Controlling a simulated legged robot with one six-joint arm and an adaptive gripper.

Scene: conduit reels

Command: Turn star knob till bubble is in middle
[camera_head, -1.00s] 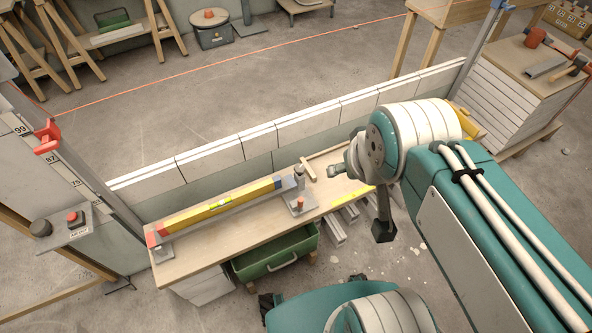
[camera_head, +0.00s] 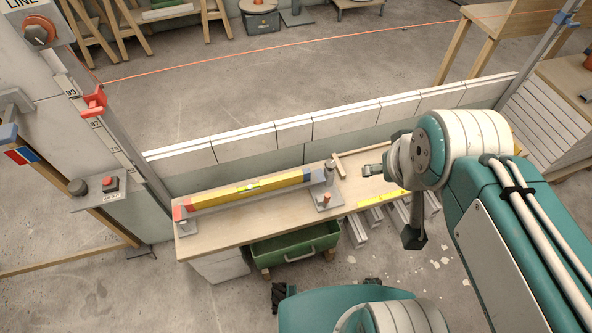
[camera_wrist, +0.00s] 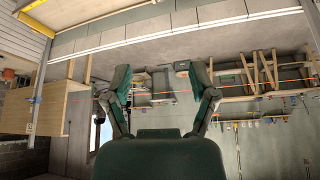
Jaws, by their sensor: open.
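A yellow spirit level (camera_head: 215,197) with blue and red ends lies along a grey rail on the wooden bench. At the level's right end stand a grey upright post (camera_head: 330,172) and a small red-topped knob (camera_head: 326,197) on a plate. I cannot tell which part is the star knob.
A low white block wall (camera_head: 265,138) runs behind the bench (camera_head: 215,240). A wooden stick (camera_head: 338,164) lies between the post and my gripper. A green drawer or bin (camera_head: 295,246) is under the bench front. A bracket with a red button (camera_head: 109,184) stands left. An orange line (camera_head: 300,42) crosses behind.

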